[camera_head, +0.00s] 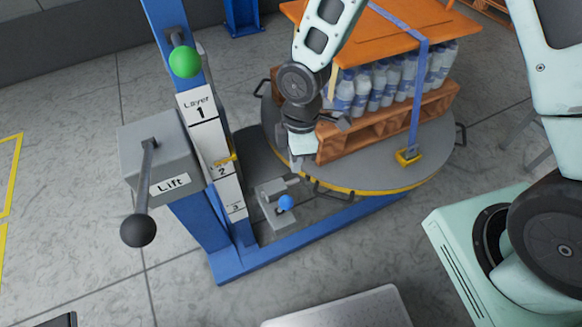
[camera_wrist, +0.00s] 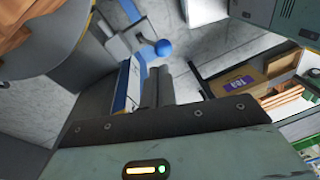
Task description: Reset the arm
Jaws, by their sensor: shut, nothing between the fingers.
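My gripper (camera_head: 297,160) hangs at the end of my bent arm, near the front left edge of the round grey turntable (camera_head: 385,178). Its fingers are shut and empty. In the head view it overlaps the left end of the wooden pallet; I cannot tell whether it touches anything. In the wrist view, my gripper (camera_wrist: 152,88) points toward the floor area by a blue ball knob (camera_wrist: 163,47). The same blue knob (camera_head: 286,202) shows in the head view, below and left of my gripper.
A blue lift post with a "Lift" box (camera_head: 160,158), black-knobbed lever (camera_head: 138,231) and green knob (camera_head: 185,61) stands left. Wrapped bottles (camera_head: 388,82) sit on a pallet (camera_head: 385,125) under an orange board (camera_head: 400,32), strapped in blue. Floor at far left is clear.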

